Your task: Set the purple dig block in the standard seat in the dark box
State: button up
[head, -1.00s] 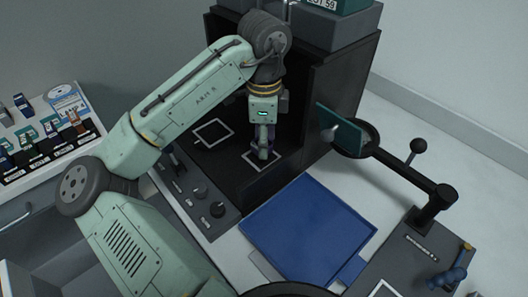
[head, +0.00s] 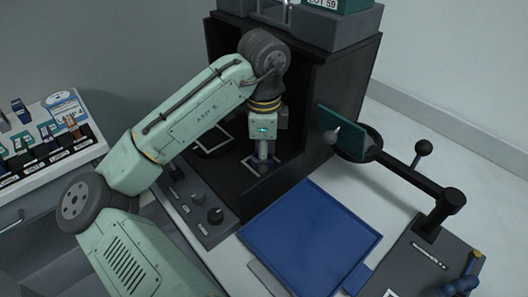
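The dark box (head: 338,95) stands open at the front, in the upper middle of the head view. Two pale square outlines mark its floor, one at the left (head: 228,131) and one nearer the front (head: 247,163); I cannot tell by sight which is the standard seat. My gripper (head: 263,158) points down inside the box, its fingers at the nearer outline and covering part of it. A small purplish patch shows at the fingers, too small to tell as the purple dig block. Whether the fingers are open or shut is unclear.
A blue tray (head: 310,240) lies in front of the box. A panel with knobs (head: 214,215) runs along the left front. A round dark holder on a jointed arm (head: 405,172) carries a teal plate at the right. A rack of small items (head: 45,150) stands at far left.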

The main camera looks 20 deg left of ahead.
jog(key=o, duration=0.4)
jog(key=shift+f, duration=0.6)
notch_tip(320, 180, up, 14)
jog(key=shift+f, duration=0.2)
